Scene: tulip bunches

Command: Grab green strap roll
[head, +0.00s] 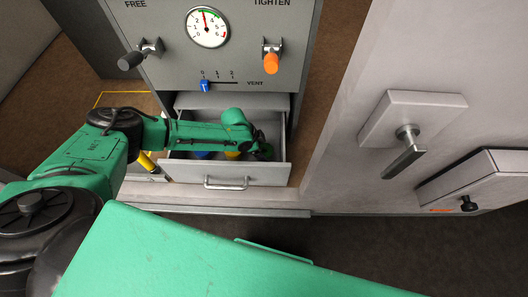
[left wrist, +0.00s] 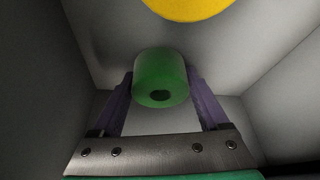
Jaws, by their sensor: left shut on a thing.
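The green strap roll (left wrist: 160,72) sits between the two purple-grey fingers of my left gripper (left wrist: 160,88) in the left wrist view, its end with a dark hole facing the camera. The gripper is shut on it. In the head view my left arm reaches over the open grey drawer (head: 272,174), and the left gripper (head: 263,151) is down inside it at the right end. The roll is hard to tell from the green arm there. My right gripper is not in view.
A yellow roll (head: 232,155) and a blue one (head: 202,155) lie in the drawer, partly hidden under my arm. The yellow one (left wrist: 190,8) also shows in the left wrist view. The grey cabinet (head: 240,60) with gauge and levers rises behind. A door handle (head: 404,152) juts out at right.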

